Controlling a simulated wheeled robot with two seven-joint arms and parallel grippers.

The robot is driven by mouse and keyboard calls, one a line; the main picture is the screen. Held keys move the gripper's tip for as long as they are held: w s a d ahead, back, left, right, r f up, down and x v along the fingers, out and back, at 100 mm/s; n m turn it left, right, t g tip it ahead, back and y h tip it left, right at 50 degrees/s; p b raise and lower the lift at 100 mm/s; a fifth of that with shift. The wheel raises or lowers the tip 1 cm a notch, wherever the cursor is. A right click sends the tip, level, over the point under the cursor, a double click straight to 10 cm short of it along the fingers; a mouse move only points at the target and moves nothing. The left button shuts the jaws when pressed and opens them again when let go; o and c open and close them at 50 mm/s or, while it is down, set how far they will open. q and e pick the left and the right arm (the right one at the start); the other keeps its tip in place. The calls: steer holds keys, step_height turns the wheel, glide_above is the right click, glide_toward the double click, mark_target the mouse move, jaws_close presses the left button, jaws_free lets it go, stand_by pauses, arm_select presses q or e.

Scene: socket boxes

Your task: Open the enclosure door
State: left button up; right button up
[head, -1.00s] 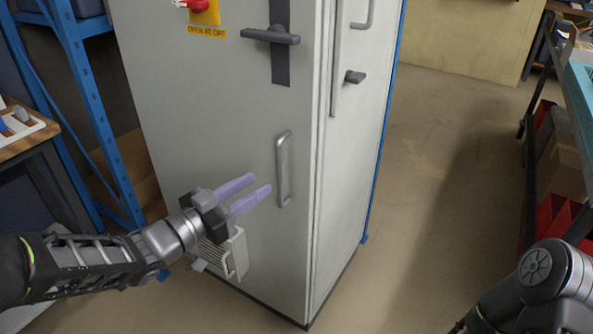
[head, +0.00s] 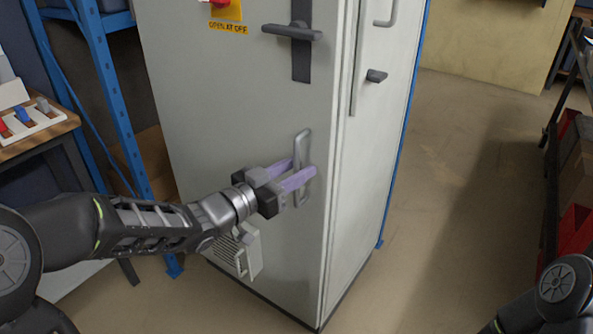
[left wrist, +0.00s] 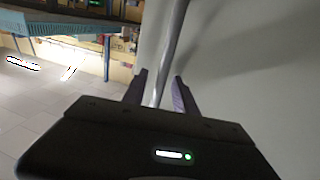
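The grey enclosure door (head: 230,110) stands in the middle of the head view and looks shut. Its pull handle (head: 303,147) is an upright grey bar near the door's right edge. My left gripper (head: 303,173) is at this handle, with its purple fingers on either side of the bar. In the left wrist view the handle (left wrist: 172,50) runs between the two fingers, which are apart; I see a gap beside the bar. A dark lever handle (head: 292,32) lies level higher on the door. My right arm shows at the lower right, but its gripper is out of view.
A red switch on a yellow plate (head: 227,10) is at the door's top. A blue shelf frame (head: 105,90) and a workbench (head: 40,135) stand close on the left. Open floor (head: 450,130) lies to the right, before a dark rack.

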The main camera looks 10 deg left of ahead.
arm_select(q)
steer(key=shift+c, duration=0.4)
jaws_close()
stand_by(1.0)
